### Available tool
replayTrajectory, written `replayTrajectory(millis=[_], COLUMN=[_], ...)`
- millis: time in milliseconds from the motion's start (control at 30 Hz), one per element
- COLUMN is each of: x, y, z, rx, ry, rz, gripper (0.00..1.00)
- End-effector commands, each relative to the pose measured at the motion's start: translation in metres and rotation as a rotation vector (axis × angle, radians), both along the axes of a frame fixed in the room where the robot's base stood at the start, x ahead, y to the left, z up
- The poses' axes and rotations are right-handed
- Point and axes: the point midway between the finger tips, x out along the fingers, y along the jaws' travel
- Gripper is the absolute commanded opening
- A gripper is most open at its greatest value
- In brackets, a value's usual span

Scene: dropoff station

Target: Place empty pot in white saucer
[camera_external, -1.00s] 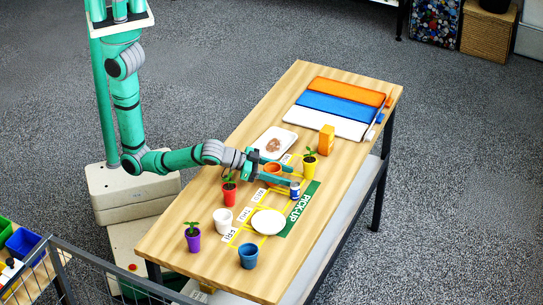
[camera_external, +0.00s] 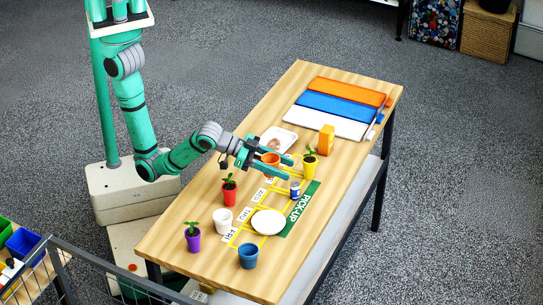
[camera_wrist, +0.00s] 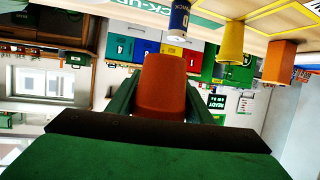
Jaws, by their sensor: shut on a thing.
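My gripper (camera_external: 288,168) is shut on an orange terracotta pot (camera_external: 270,158) and holds it above the middle of the table. In the wrist view the orange pot (camera_wrist: 162,85) sits between the two green fingers; its inside is hidden there. The round white saucer (camera_external: 268,221) lies flat and bare on the table, nearer the front end than my gripper, beside the green PICK-UP strip (camera_external: 302,205). The pot is well apart from the saucer.
A red pot (camera_external: 229,191), white pot (camera_external: 222,222), purple pot (camera_external: 192,240) and blue pot (camera_external: 248,256) stand around the saucer. A blue can (camera_external: 295,188) and yellow pot (camera_external: 309,167) stand near my gripper. A white tray (camera_external: 292,134) lies behind it.

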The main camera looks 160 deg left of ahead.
Motion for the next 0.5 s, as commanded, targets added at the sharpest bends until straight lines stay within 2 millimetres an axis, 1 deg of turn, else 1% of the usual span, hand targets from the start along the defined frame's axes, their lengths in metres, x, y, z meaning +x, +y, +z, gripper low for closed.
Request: replayTrajectory(millis=[33,100,200,333,433,500], x=[0.020,0.044,0.072,0.098,0.107,0.111], y=[-0.011,-0.026,-0.047,-0.067,-0.076,-0.078], z=[0.002,0.003,0.005,0.007,0.006,0.000], rx=[0.001,0.002,0.001,0.003,0.004,0.002], ry=[-0.002,-0.002,-0.003,-0.003,-0.002,0.000], rz=[-0.043,-0.101,-0.171,-0.235,-0.261,-0.270], gripper=[0.22,0.22,0.22,0.22,0.22,0.22])
